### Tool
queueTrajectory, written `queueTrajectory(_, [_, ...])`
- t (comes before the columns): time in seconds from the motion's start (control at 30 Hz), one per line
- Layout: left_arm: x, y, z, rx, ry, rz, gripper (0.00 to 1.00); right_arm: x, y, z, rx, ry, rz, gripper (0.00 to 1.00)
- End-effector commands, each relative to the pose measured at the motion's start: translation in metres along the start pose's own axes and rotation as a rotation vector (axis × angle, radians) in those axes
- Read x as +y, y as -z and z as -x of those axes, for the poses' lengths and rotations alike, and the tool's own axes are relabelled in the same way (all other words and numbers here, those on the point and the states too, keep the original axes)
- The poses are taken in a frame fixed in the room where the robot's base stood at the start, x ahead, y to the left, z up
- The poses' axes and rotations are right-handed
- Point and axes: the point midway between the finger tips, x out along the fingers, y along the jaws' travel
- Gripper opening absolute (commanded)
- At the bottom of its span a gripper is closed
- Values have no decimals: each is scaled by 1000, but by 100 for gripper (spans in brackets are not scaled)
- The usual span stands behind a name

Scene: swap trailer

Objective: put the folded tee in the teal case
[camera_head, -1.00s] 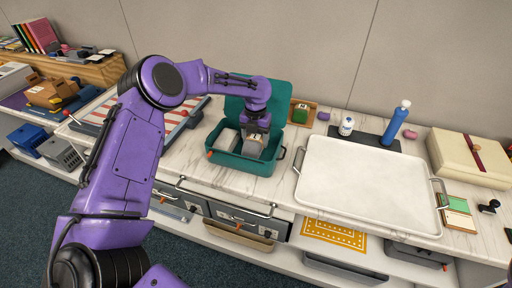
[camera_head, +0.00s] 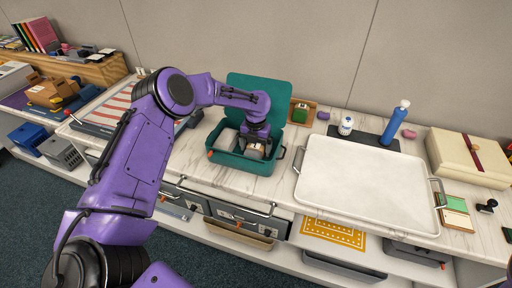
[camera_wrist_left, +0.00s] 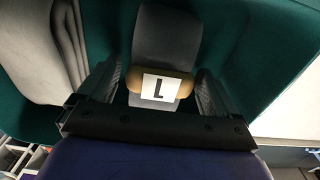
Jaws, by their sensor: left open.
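The teal case (camera_head: 228,160) stands open on the marble counter, its lid (camera_head: 248,92) raised at the back. My left gripper (camera_head: 255,148) is inside the case, pointing down. My right gripper is out of view.
A large white tray (camera_head: 365,180) stands right of the case. A red-striped board (camera_head: 112,112) lies left of the case. A cream box (camera_head: 470,160) is at the far right.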

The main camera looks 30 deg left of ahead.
Motion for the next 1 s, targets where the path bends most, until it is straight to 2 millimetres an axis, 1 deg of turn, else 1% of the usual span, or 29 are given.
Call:
queueTrajectory(0.07, [0, 0, 7, -1, 1, 0, 93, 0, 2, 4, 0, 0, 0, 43])
queueTrajectory(0.17, [0, -1, 20, -4, 2, 0, 93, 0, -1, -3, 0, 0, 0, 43])
queueTrajectory(0.4, [0, -1, 82, -3, 1, 0, 93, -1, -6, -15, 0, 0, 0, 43])
queueTrajectory(0.53, [0, -1, 108, -2, 2, 1, 93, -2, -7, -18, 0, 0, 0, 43])
queueTrajectory(0.6, [0, 0, 116, 0, 1, 1, 93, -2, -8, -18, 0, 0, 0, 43])
queueTrajectory(0.7, [0, 0, 122, 1, 0, 0, 93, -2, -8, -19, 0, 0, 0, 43])
queueTrajectory(1.0, [0, 0, 123, 2, 1, 0, 93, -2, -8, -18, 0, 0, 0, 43])
